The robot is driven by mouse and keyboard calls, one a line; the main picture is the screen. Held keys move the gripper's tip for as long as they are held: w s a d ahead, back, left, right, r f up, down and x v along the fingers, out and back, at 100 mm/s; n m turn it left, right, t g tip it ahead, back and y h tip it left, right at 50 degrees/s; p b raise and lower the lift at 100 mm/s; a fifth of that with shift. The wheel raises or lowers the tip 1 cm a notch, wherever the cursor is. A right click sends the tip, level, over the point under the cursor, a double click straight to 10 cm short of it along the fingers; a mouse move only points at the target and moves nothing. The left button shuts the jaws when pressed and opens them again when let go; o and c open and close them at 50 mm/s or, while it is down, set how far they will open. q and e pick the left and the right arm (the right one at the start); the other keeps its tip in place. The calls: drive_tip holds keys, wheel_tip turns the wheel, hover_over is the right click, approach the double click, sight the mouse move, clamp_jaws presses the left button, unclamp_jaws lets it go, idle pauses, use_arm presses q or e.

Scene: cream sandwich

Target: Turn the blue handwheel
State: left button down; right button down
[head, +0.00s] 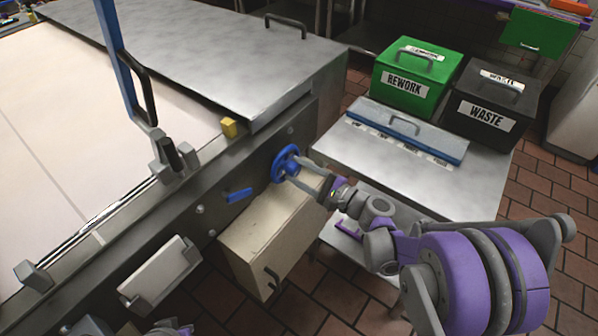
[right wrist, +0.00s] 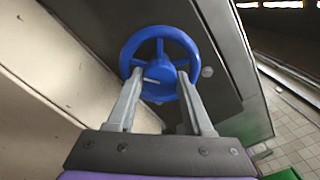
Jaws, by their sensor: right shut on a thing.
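The blue handwheel (head: 284,164) is a spoked ring on the side panel of the machine, near the middle of the head view. It also shows in the right wrist view (right wrist: 159,43), with its hub between my fingertips. My right gripper (head: 297,165) reaches in from the right, its two grey fingers at the wheel's front. In the right wrist view the fingertips (right wrist: 159,78) are shut on the lower part of the wheel. The exact contact is partly hidden. At the bottom edge of the head view, a purple and grey part of mine shows, but no left gripper fingers.
A blue lever (head: 239,195) sticks out left of the wheel. A beige cabinet (head: 262,235) stands below it. To the right, a steel table (head: 455,185) carries a green REWORK box (head: 402,88), a black WASTE box (head: 480,115) and a blue-edged lidded tray (head: 408,128).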

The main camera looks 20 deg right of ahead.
drive_tip(key=shift+m, duration=0.5)
drive_tip(key=shift+c, duration=1.5)
unclamp_jaws()
drive_tip(key=v, duration=1)
drive_tip(key=shift+s+d, duration=0.3)
